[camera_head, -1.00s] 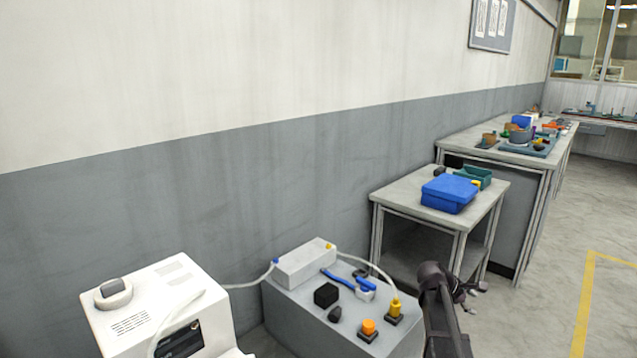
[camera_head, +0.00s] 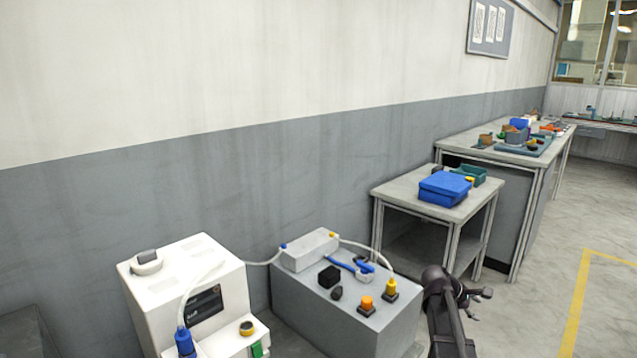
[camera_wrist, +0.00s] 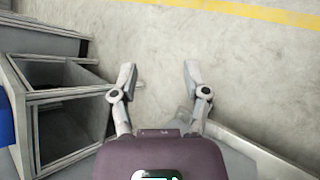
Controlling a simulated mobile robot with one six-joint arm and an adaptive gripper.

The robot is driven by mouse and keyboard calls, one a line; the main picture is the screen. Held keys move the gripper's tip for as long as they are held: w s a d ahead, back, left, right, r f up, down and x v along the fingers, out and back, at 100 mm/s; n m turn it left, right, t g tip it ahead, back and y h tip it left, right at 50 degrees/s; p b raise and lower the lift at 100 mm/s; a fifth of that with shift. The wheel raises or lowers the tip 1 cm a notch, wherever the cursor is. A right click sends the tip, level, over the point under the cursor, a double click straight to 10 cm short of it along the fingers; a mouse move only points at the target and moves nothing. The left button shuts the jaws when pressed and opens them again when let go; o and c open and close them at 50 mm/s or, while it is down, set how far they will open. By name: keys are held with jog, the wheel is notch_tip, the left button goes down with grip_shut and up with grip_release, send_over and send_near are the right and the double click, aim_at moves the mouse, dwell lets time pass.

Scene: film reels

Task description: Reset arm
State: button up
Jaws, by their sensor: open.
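My gripper (camera_head: 478,304) is at the lower right of the head view, at the end of my dark arm, to the right of the grey block-shaped bench. In the wrist view my gripper (camera_wrist: 158,80) has its two fingers spread wide apart, with only bare floor between them. It holds nothing.
A grey bench (camera_head: 385,336) carries a white box, a black cube and orange and yellow knobs. A white machine (camera_head: 195,262) stands left of it. A small table (camera_head: 405,189) with a blue box (camera_head: 445,188) is behind. Open floor (camera_head: 535,300) lies to the right.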

jog(key=s+a+f+m+y, duration=0.2)
jog(key=s+a+m+y, duration=0.15)
jog(key=s+a, duration=0.4)
jog(key=s+a+f+m+g+y, duration=0.1)
jog(key=s+a+f+m+y, duration=0.3)
jog(key=a, duration=0.7)
jog(key=s+a+f+m+y, duration=0.1)
jog(key=s+a+m+y, duration=0.25)
jog(key=s+a, duration=0.5)
notch_tip(320, 180, up, 28)
jog(key=w+p, duration=0.1)
jog(key=p, duration=2.7)
jog(key=shift+w+a+h, duration=0.35)
jog(key=shift+a+h, duration=0.05)
